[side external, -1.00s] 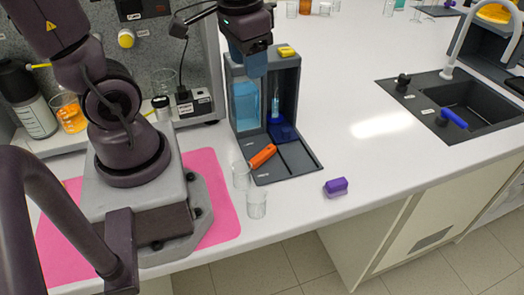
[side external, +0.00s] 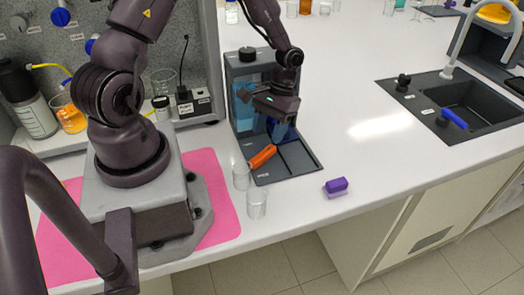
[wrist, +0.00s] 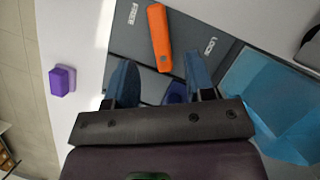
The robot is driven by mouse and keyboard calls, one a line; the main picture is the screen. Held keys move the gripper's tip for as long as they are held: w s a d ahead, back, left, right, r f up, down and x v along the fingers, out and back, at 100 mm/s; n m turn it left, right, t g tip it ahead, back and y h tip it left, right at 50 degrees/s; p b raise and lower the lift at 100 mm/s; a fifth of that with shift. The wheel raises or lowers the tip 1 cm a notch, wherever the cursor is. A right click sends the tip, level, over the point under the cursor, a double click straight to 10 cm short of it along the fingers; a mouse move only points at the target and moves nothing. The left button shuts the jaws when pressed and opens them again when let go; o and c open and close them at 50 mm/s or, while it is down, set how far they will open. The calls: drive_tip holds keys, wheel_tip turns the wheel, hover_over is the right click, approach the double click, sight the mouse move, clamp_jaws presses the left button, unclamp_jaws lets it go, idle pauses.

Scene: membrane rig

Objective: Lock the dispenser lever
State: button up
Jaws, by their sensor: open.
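The dispenser (side external: 236,72) is a dark grey housing with a light blue tank; its flat base (side external: 292,160) extends toward the bench's front edge. Its orange lever (side external: 262,156) lies slanted over the base. In the wrist view the lever (wrist: 158,38) sits between the printed words FREE, on the left, and LOCK, on the right, touching neither. My gripper (wrist: 161,82) is open and empty, its two blue fingers apart, with the lever's near end ahead of the gap between them. In the side view my gripper (side external: 278,120) hangs in front of the tank, above the base, apart from the lever.
Two clear beakers (side external: 257,204) stand close to the lever's left side. A purple block (side external: 336,186) lies to the right near the bench edge. A sink (side external: 465,100) is at the far right. The white bench between dispenser and sink is clear.

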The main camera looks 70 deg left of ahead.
sight(261, 154)
drive_tip(key=x, duration=0.6)
drive_tip(key=shift+s+d+f, duration=0.1)
drive_tip(key=shift+s, duration=0.05)
clamp_jaws()
